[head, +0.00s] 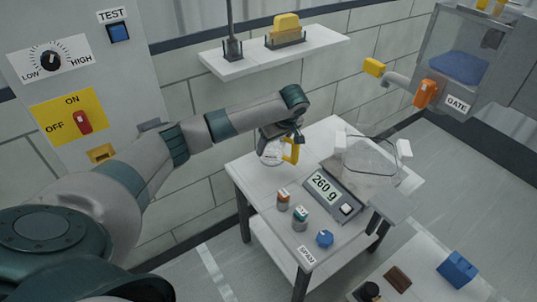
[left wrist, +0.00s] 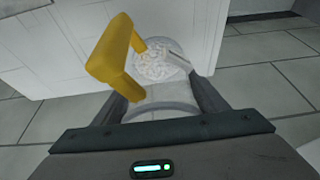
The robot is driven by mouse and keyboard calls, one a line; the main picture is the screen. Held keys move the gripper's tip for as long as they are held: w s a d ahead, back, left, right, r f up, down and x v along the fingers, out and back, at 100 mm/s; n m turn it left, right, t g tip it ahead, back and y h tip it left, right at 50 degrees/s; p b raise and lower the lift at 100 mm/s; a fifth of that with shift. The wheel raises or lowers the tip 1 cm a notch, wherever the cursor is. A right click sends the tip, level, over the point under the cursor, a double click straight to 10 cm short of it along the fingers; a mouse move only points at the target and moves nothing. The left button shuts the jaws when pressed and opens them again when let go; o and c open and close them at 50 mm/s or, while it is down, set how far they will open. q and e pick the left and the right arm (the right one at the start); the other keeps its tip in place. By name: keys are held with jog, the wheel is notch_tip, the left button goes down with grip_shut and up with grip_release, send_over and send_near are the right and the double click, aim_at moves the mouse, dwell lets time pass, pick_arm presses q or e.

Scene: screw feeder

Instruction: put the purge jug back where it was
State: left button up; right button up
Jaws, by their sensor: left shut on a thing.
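The purge jug (head: 269,155) is a clear cup with a yellow handle (head: 292,151). My left gripper (head: 280,135) is shut on it, over the back left part of the small white table (head: 257,180). In the left wrist view the jug (left wrist: 160,92) sits between my fingers (left wrist: 163,108), with pale pellets inside and the yellow handle (left wrist: 108,52) to the left. I cannot tell whether its base touches the tabletop. My right gripper is not in view.
A scale (head: 327,189) reading 260 g carries a clear container (head: 366,165). A wall shelf (head: 310,48) hangs behind; a gate hopper (head: 460,60) is upper right.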

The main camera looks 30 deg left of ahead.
pick_arm(q)
jog(key=shift+a+f, duration=0.5)
jog(key=shift+a, duration=0.35)
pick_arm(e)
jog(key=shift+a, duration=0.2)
pick_arm(q)
jog(key=shift+f, duration=0.45)
notch_tip(320, 180, down, 2)
jog(key=shift+f, duration=0.55)
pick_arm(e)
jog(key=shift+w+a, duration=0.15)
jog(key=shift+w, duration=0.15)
